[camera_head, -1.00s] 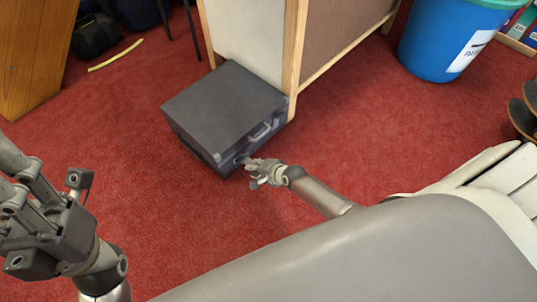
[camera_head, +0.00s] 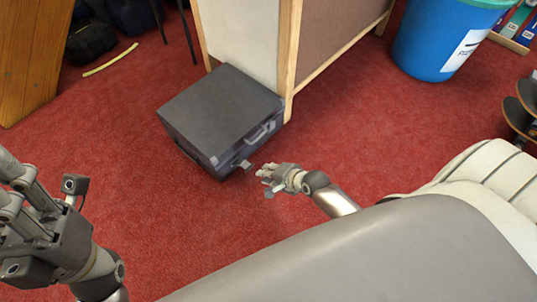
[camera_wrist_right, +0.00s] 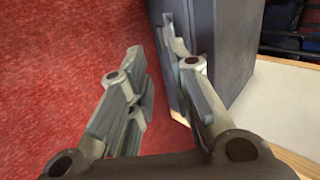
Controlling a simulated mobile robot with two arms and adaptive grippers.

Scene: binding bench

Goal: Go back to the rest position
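A dark grey briefcase (camera_head: 222,105) stands on the red carpet against the wooden-framed cabinet, its handle side facing me. My right gripper (camera_head: 268,173) is just in front of the case's near corner, apart from it and empty. In the right wrist view, its two fingers (camera_wrist_right: 150,70) are spread with carpet between them, and the case (camera_wrist_right: 228,45) shows behind the right finger. My left gripper (camera_head: 30,200) is at the left edge, over carpet and far from the case. Its fingertips are partly cut off, and I cannot tell whether they are open.
The cabinet (camera_head: 240,35) stands behind the case. A blue bin (camera_head: 432,45) is at the upper right, and a wooden panel (camera_head: 30,55) at the upper left. A yellow strip (camera_head: 110,60) lies on the floor. The carpet (camera_head: 180,225) between my arms is clear.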

